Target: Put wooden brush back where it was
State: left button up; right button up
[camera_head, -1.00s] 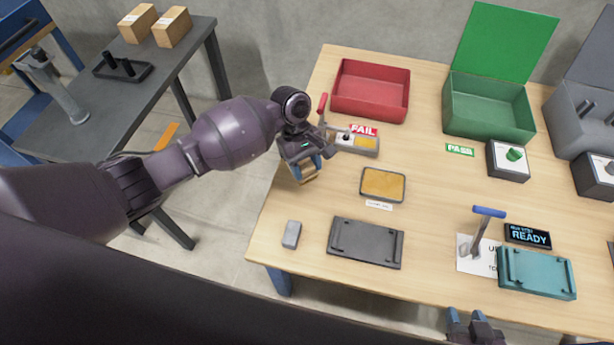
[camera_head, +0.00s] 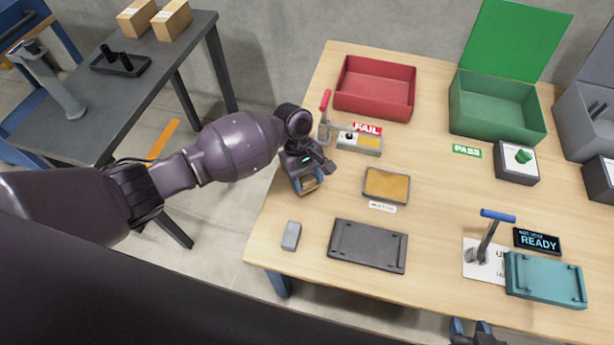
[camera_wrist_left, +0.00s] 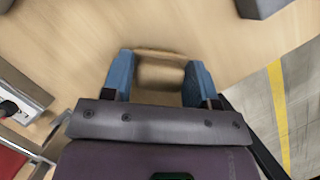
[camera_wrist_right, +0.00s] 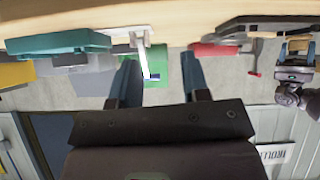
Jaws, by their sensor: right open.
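My left gripper (camera_head: 307,186) is over the left edge of the wooden table. The wooden brush (camera_head: 309,183) is between its blue fingers. In the left wrist view the brush (camera_wrist_left: 160,72) shows as a tan block between the two fingertips (camera_wrist_left: 160,80), blurred, with the fingers close along its sides. Whether the brush touches the table I cannot tell. My right gripper (camera_head: 472,332) is at the bottom edge of the head view, in front of the table. In the right wrist view its fingers (camera_wrist_right: 160,85) are apart with nothing between them.
A tan-topped pad (camera_head: 386,186) lies right of the left gripper. A grey block (camera_head: 291,236) and a dark tray (camera_head: 367,246) are nearer the front. A red-handled clamp (camera_head: 325,118), a small switch box (camera_head: 359,142) and a red bin (camera_head: 375,88) stand behind. Bare wood lies between them.

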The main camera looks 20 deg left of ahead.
pick_arm(q)
jog(key=shift+o, duration=1.4)
jog(key=p+v, duration=0.3)
jog(key=v, duration=0.9)
jog(key=shift+r, duration=0.15)
jog(key=shift+s, duration=0.1)
